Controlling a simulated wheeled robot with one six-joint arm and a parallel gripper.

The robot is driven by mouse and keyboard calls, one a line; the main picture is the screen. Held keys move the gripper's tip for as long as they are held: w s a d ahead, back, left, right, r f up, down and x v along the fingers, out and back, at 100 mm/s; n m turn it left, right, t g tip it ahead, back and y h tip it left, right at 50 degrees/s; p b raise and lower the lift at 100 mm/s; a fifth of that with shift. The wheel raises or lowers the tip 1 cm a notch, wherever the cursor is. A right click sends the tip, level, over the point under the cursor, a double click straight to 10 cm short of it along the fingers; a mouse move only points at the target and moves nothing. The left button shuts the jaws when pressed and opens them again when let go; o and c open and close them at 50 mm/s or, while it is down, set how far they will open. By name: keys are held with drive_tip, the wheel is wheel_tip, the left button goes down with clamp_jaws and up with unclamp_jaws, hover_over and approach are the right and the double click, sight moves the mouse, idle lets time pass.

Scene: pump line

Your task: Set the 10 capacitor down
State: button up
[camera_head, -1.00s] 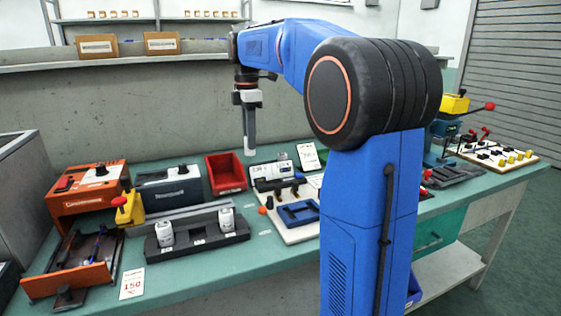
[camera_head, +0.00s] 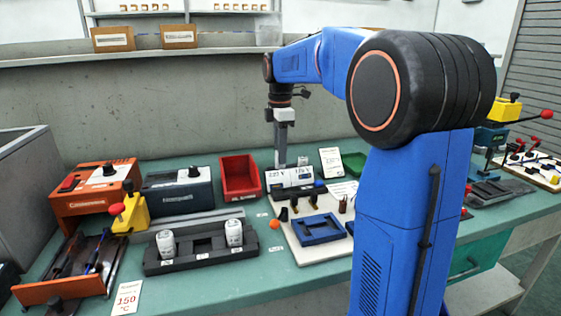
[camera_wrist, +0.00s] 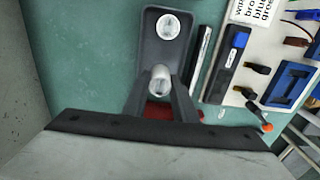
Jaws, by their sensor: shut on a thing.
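Another round silver-topped can (camera_wrist: 168,27) stands at the tray's far end. In the head view the meter mostly hides the tray, and the held capacitor is not clear.
The red bin (camera_head: 240,175) and white meter (camera_head: 290,178) stand close to my gripper. A black rack (camera_head: 201,258) in front holds two white cans (camera_head: 166,243) (camera_head: 234,232) with an empty slot between. A pale board with a blue frame (camera_head: 318,229) lies front right.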

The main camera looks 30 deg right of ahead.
drive_tip(key=shift+f, duration=1.6)
drive_tip(key=shift+f, duration=0.1)
drive_tip(key=o, duration=1)
drive_tip(key=shift+o, duration=0.2)
wheel_tip(320, 180, up, 12)
drive_tip(key=shift+r, duration=0.15)
